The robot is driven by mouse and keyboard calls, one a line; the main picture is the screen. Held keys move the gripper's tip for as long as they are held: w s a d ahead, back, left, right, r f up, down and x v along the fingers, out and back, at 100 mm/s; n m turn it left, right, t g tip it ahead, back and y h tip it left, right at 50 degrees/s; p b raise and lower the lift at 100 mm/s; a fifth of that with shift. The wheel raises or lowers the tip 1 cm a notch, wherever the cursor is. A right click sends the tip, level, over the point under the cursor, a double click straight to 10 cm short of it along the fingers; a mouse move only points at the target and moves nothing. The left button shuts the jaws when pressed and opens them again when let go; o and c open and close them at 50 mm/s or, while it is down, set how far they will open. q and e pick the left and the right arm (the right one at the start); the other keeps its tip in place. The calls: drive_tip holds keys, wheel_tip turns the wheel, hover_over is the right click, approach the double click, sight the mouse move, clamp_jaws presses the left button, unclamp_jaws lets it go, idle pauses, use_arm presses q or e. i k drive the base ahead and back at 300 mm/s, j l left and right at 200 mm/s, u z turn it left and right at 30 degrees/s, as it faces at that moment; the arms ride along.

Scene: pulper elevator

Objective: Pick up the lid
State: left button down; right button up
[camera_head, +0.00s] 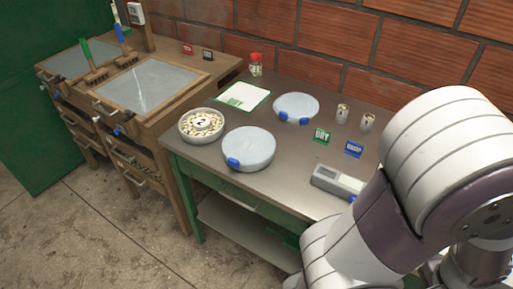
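Two round pale blue-grey lids with blue tabs show on the metal-topped table (211,158). The larger-looking near lid (252,146) lies by the table's front edge, its blue tab (233,163) facing front left. The far lid (297,105) lies behind it, its blue tab (280,119) also at the front left. I cannot tell whether either covers a container. A round grey bowl (187,135) of pale beans with a round label stands open left of the near lid. Neither gripper shows; an arm of mine fills the right side and hides the table's right end.
A wooden bench (184,113) stands left; a brick wall is behind.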

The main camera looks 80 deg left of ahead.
sight(246, 145)
drive_tip(key=u, duration=3)
drive_tip(key=i+l, duration=0.4)
drive_tip(key=i, duration=0.2)
